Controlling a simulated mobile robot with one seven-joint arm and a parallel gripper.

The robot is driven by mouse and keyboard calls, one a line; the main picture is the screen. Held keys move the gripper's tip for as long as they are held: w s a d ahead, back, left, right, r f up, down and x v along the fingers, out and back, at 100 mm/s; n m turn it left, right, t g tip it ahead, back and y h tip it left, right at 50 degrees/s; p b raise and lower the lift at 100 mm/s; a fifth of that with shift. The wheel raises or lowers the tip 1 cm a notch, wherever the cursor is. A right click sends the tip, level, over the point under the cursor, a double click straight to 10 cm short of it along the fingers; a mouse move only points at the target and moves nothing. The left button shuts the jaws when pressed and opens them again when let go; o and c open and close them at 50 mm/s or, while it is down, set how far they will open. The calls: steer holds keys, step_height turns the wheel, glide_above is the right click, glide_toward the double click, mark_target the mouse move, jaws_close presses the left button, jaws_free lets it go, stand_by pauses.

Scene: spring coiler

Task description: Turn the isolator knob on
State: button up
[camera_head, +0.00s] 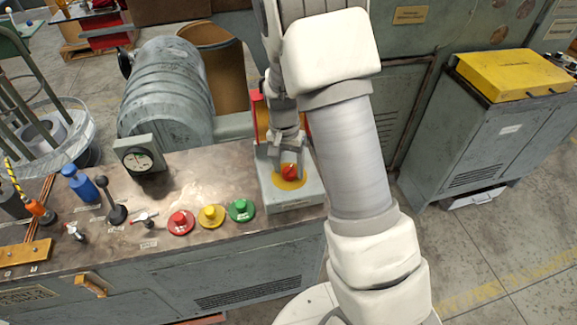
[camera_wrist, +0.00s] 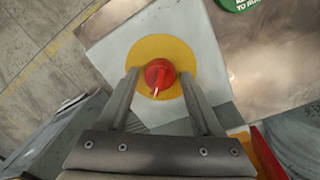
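The isolator knob (camera_head: 290,172) is red and sits on a yellow disc (camera_head: 283,184) on top of a grey box (camera_head: 300,198) at the right end of the bench. In the wrist view the red knob (camera_wrist: 159,74) has a pale pointer mark along its handle, pointing down the picture. My gripper (camera_head: 288,166) is over the box from above. In the wrist view its two fingers (camera_wrist: 158,78) are spread apart, one on each side of the knob, with visible gaps to it. Whether the fingertips are level with the knob is unclear.
Red (camera_head: 180,222), yellow (camera_head: 211,215) and green (camera_head: 241,210) buttons stand on the bench left of the box. A gauge (camera_head: 140,158), a blue bottle (camera_head: 80,184) and small levers are farther left. A large grey drum (camera_head: 165,95) is behind. A yellow case (camera_head: 512,75) lies on the right cabinet.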

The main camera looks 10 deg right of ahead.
mark_target(284, 169)
steer(key=shift+o, duration=0.4)
steer(key=shift+r, duration=0.3)
step_height(284, 169, up, 17)
steer(key=a+p, duration=0.1)
steer(key=p, duration=0.1)
steer(key=shift+w, duration=0.35)
steer(key=shift+f, duration=0.1)
